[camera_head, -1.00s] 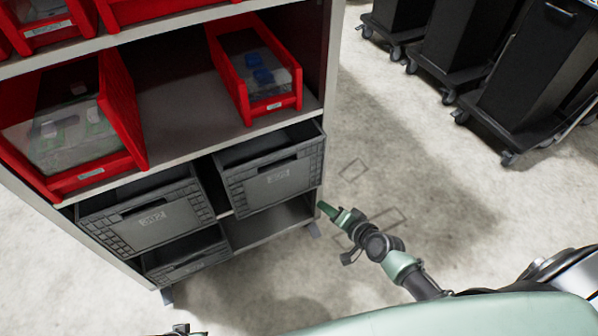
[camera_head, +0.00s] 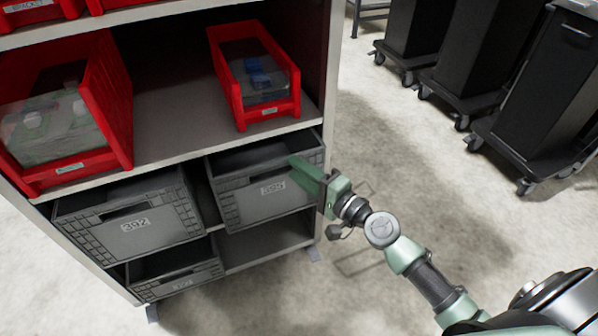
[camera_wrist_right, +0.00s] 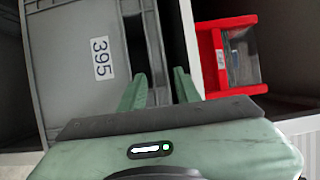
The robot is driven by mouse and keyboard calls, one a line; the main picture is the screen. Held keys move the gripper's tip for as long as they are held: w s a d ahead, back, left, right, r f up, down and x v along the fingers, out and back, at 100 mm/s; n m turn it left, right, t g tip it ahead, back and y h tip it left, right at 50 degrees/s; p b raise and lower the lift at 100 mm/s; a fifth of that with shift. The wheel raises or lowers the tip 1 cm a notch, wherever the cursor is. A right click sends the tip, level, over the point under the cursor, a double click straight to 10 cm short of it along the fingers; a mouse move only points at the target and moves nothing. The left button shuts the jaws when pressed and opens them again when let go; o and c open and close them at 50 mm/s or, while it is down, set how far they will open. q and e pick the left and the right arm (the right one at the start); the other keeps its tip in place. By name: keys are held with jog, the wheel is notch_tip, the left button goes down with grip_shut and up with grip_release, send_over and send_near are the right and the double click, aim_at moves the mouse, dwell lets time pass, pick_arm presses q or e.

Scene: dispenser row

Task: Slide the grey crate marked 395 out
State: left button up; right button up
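The grey crate marked 395 (camera_head: 243,205) sits on the lower shelf, at the right, with its label and front handle slot facing out. In the right wrist view it (camera_wrist_right: 72,95) fills the left side, its label turned sideways. My right gripper (camera_head: 298,166) is at the upper right of the crate's front. In the wrist view its two fingers (camera_wrist_right: 160,78) stand apart with nothing held, near the handle slot and top rim. I cannot tell whether they touch the crate. My left gripper is not in view.
A grey crate marked 392 (camera_head: 133,225) stands to the left, another crate (camera_head: 175,284) below it. Red bins (camera_head: 290,108) are on the shelf above. The shelf (camera_head: 268,245) under crate 395 is bare at the right. Black wheeled carts (camera_head: 532,85) stand at the right; open floor lies between.

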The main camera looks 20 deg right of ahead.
jog(key=shift+w, duration=0.1)
